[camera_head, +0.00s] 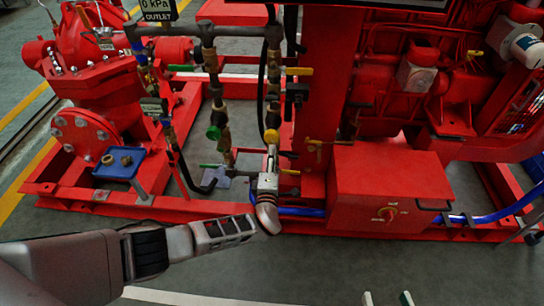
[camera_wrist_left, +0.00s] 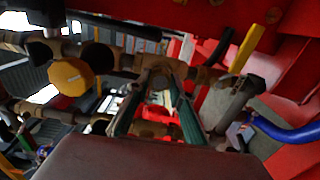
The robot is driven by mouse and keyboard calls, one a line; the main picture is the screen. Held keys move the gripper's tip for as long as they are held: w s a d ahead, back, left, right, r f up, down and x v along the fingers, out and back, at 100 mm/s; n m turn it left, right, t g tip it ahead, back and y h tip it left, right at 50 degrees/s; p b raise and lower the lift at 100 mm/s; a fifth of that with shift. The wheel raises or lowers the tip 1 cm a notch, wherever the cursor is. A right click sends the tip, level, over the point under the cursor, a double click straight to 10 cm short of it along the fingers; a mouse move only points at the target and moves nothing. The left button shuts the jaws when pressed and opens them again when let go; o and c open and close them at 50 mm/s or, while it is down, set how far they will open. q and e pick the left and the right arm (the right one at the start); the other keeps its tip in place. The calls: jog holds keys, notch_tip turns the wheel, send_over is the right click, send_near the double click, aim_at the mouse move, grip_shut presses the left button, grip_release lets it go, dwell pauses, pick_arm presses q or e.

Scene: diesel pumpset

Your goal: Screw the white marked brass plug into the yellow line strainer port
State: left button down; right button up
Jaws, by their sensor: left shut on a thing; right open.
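My left gripper (camera_head: 271,152) reaches in from the left and points up at the pipework, just below the yellow cap (camera_head: 271,136) of the yellow line strainer. In the left wrist view its fingers (camera_wrist_left: 160,88) are shut on a small brownish round piece, apparently the brass plug (camera_wrist_left: 160,80), in front of the brass pipework. No white mark can be made out. The yellow cap (camera_wrist_left: 70,77) is left of the fingertips there. Whether the plug touches the port cannot be told. My right gripper (camera_head: 387,298) shows only its two separated fingertips at the bottom edge, open and empty.
A blue tray (camera_head: 134,157) with brass pieces (camera_head: 108,159) stands at the left. A green-marked fitting (camera_head: 213,132) is on the neighbouring line. A yellow-handled lever (camera_head: 299,71) and a red box (camera_head: 385,190) flank the pipe on the right. The front floor is clear.

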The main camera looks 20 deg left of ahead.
pick_arm(q)
jog(key=shift+a+r, duration=0.1)
jog(key=m+p, duration=0.2)
jog(key=m, duration=1)
jog(key=shift+w+p, duration=0.1)
jog(key=shift+p, duration=0.2)
jog(key=c, duration=1.9)
grip_release()
pick_arm(e)
jog(key=shift+t, duration=0.6)
jog(key=r, duration=0.2)
jog(key=w+r, duration=0.1)
jog(key=r, duration=0.2)
jog(key=shift+w+r, duration=0.2)
jog(key=shift+r, duration=0.05)
